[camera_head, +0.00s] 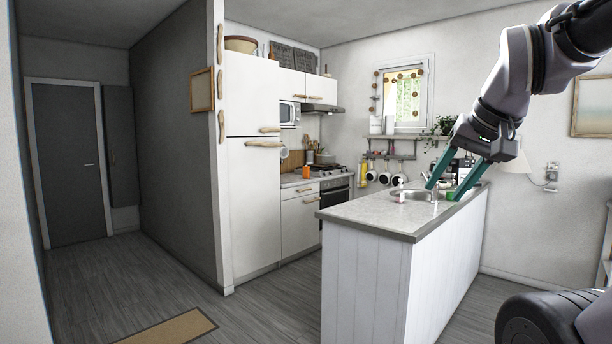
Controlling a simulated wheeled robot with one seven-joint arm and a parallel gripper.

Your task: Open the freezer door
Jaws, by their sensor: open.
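A tall white fridge-freezer (254,195) stands left of centre in the head view, with a smaller upper door (250,95) and a taller lower door; both look shut. A driftwood handle (270,130) sits at the bottom of the upper door. Another driftwood handle (263,144) sits just below it, at the top of the lower door. The picture does not label which door is the freezer. My gripper (441,192), with teal fingers, is open at the right, in front of the counter in the picture. It is well apart from both handles, and nothing shows between its fingers.
A white island counter (372,211) with a sink stands between the fridge side and my arm. Open grey floor (262,310) lies left of the island. A wall edge with driftwood pieces (221,85) borders the fridge on the left. A brown mat (172,328) lies at front left.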

